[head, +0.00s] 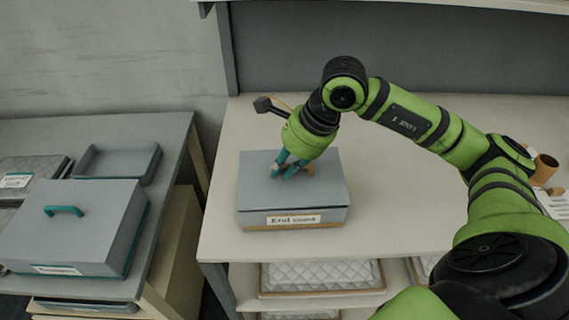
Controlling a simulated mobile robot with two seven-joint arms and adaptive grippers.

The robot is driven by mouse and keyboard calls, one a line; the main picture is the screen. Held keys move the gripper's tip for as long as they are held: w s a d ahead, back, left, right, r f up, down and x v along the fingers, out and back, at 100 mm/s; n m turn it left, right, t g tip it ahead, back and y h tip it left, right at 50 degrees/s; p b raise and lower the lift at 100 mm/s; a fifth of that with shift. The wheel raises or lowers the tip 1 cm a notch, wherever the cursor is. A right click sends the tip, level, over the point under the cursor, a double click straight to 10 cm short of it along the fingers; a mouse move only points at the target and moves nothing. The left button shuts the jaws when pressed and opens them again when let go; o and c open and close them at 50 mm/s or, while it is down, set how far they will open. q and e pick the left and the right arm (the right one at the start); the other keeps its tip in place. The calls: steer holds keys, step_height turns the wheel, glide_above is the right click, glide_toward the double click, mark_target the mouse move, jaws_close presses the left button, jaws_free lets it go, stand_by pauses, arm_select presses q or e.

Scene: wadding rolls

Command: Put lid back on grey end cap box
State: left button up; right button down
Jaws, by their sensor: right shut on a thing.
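The grey end cap box (263,219) stands on the pale table, with a label on its front that reads like "End caps". Its flat grey lid (324,176) lies over the top of the box; whether it is fully seated all round I cannot tell. My right gripper (283,173) reaches down from above, its teal fingers at the middle of the lid. It is shut on the lid's handle, which is mostly hidden by the fingers. My left gripper is not in view.
A larger grey box (90,226) with a teal handle and an open grey tray (118,162) stand on the left table. A brown cup (544,170) and papers are at the far right. The pale table (400,200) is clear around the box.

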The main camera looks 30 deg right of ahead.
steer(key=shift+s+a+f+b, duration=0.15)
steer(key=shift+f+b, duration=0.55)
steer(key=shift+b, duration=0.5)
stand_by(1.8)
stand_by(0.3)
steer(key=c, duration=1.1)
jaws_free()
steer(key=o, duration=0.5)
steer(key=shift+r, duration=0.1)
steer(key=shift+r, duration=0.1)
step_height(320, 180, up, 7)
steer(key=p, duration=0.4)
steer(key=shift+p, duration=0.35)
